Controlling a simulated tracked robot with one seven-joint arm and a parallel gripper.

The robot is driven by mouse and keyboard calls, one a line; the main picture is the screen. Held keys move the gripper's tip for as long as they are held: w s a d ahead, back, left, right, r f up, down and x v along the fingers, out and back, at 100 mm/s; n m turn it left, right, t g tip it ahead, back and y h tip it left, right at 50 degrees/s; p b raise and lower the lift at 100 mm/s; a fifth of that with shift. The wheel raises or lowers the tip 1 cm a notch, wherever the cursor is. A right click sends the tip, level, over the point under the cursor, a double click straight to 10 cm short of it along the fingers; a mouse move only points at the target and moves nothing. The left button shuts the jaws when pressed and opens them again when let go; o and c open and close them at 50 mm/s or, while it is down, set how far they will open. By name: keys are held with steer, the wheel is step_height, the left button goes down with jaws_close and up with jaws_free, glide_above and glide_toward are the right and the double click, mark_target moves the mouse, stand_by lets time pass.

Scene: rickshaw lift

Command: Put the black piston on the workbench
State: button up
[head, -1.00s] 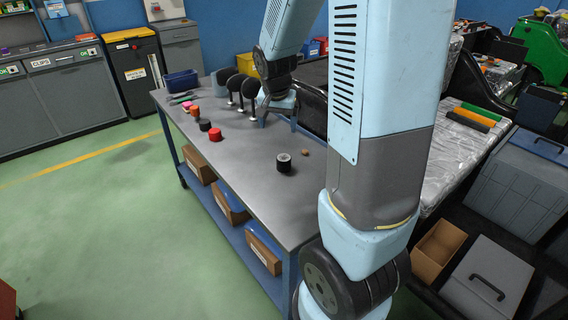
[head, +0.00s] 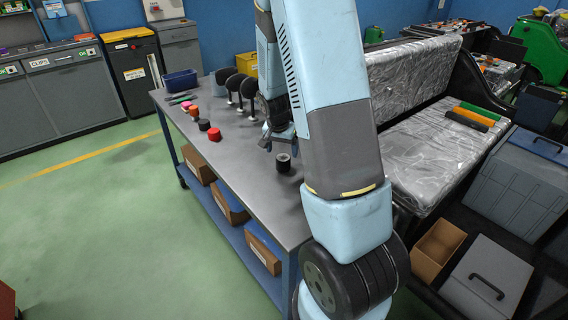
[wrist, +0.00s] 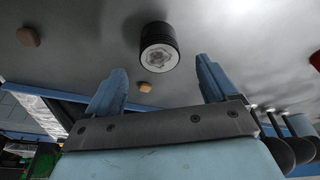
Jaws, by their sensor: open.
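A short black cylinder with a pale metallic end, which looks like the black piston (head: 283,162), stands on the grey workbench (head: 240,186). In the wrist view the black piston (wrist: 158,47) lies just beyond the fingertips, roughly centred between them, with its pale end facing the camera. My gripper (wrist: 160,76) is open, with its two blue fingers apart and nothing between them. In the head view my gripper (head: 279,140) is above the bench close to the piston, partly hidden by my arm.
Red (head: 214,135) and black (head: 204,125) cylinders stand farther left on the bench. Several black discs on stems (head: 234,84) and a blue bin (head: 181,80) are behind. Small brown lumps (wrist: 28,37) lie near the piston. A plastic-wrapped seat (head: 440,140) stands right.

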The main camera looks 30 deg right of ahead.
mark_target(283, 157)
steer(key=shift+x, duration=3.25)
steer(key=shift+s+a, duration=0.1)
steer(key=shift+c, duration=0.2)
steer(key=c, duration=1.2)
steer(key=shift+c, duration=0.2)
steer(key=shift+r, duration=0.1)
steer(key=shift+r, duration=0.55)
steer(key=s+a+r, duration=0.3)
steer(key=s+r, duration=0.2)
steer(key=s, duration=0.1)
steer(key=s+a+r, duration=0.2)
steer(key=s+r, duration=0.4)
steer(key=shift+s+a+r, duration=0.35)
steer(key=shift+s+a, duration=0.05)
